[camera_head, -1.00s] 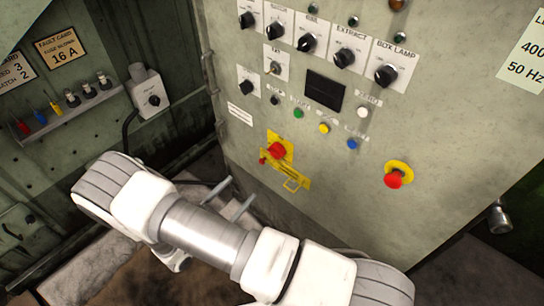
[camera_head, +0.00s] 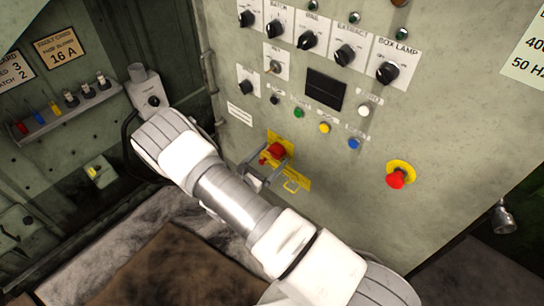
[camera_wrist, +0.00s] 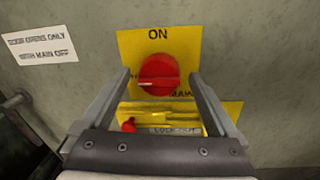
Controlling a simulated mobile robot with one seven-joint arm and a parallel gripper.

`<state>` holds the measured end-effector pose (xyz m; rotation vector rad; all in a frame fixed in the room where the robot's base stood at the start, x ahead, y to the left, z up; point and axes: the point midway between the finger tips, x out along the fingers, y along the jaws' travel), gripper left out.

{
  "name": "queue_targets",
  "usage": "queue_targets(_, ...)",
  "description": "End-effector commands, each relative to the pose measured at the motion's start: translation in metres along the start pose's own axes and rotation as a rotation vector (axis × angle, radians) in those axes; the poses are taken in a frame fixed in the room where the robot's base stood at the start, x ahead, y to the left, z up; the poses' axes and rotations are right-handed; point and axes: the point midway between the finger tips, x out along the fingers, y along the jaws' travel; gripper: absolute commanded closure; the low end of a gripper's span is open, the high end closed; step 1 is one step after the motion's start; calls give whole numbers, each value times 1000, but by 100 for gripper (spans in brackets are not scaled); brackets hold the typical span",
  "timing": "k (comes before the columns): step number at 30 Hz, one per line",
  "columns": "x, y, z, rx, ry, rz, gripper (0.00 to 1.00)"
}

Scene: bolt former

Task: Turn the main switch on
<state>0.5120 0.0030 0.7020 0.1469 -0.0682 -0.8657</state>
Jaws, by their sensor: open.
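The main switch is a red rotary knob (camera_wrist: 158,75) on a yellow plate (camera_wrist: 128,45) marked ON at the top and MAIN at the lower right. In the head view the red knob (camera_head: 277,150) sits low on the cabinet's front panel. My gripper (camera_wrist: 160,78) is open, with one finger on each side of the knob in the wrist view. I cannot tell whether the fingers touch it. In the head view my gripper (camera_head: 268,165) is at the yellow plate. Below the knob is a yellow lockout part (camera_wrist: 165,113) with a small red piece (camera_wrist: 128,125).
A red emergency button (camera_head: 396,180) on a yellow ring is to the right. Selector knobs, coloured buttons and a dark display (camera_head: 324,90) are above. A white sign (camera_wrist: 39,41) reads "door opens only with main off". A grey box (camera_head: 148,92) is on the left wall.

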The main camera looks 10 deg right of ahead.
Motion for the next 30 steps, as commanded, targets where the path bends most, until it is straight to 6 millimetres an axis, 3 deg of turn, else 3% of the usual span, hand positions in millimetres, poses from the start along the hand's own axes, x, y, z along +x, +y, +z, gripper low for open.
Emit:
queue_targets(8, 1, 0, 0, 0, 0, 0, 7)
queue_targets(21, 1, -1, 0, -1, 0, -2, 86)
queue_targets(30, 1, -1, -1, 31, -2, -2, 88)
